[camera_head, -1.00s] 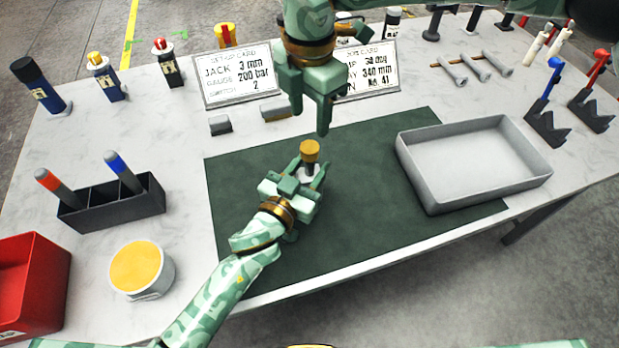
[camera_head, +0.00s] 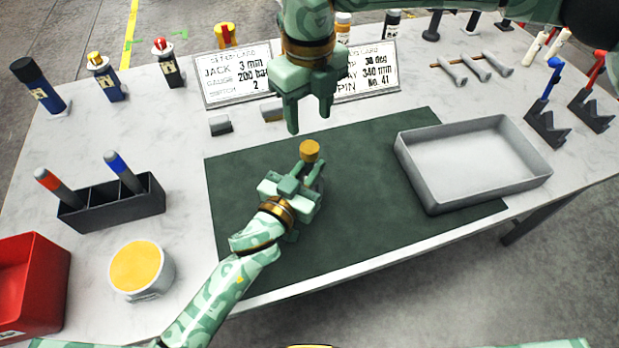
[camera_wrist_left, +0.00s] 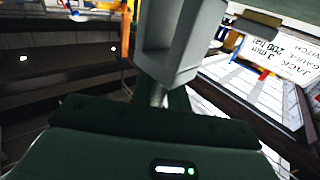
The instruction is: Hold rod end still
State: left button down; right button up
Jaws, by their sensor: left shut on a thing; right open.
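The rod end with a round brass-coloured top (camera_head: 310,151) stands over the dark green mat (camera_head: 390,230) in the head view. My left gripper (camera_head: 311,174) is shut on it just below the top; the fingers hide most of its body. My right gripper (camera_head: 309,112) hangs open and empty, a little above and behind the brass top, fingers pointing down. The left wrist view is dark and close up; a large grey block shape fills its upper middle, and I cannot tell what it is.
A grey tray (camera_head: 431,193) stands empty at the right of the mat. Two printed cards (camera_head: 236,75) stand behind it, with small dark blocks (camera_head: 220,125) in front. A black pen holder (camera_head: 98,211), a yellow-topped tub (camera_head: 150,292) and a red bin (camera_head: 55,265) are at left.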

aim_at(310, 146)
jog(key=n, duration=0.9)
jog(key=shift+n, duration=0.3)
jog(key=n, duration=0.5)
jog(key=shift+n, duration=0.4)
jog(key=n, duration=0.5)
jog(key=shift+n, duration=0.4)
jog(key=n, duration=0.6)
jog(key=shift+n, duration=0.3)
jog(key=shift+f, duration=4)
jog(key=shift+c, duration=0.3)
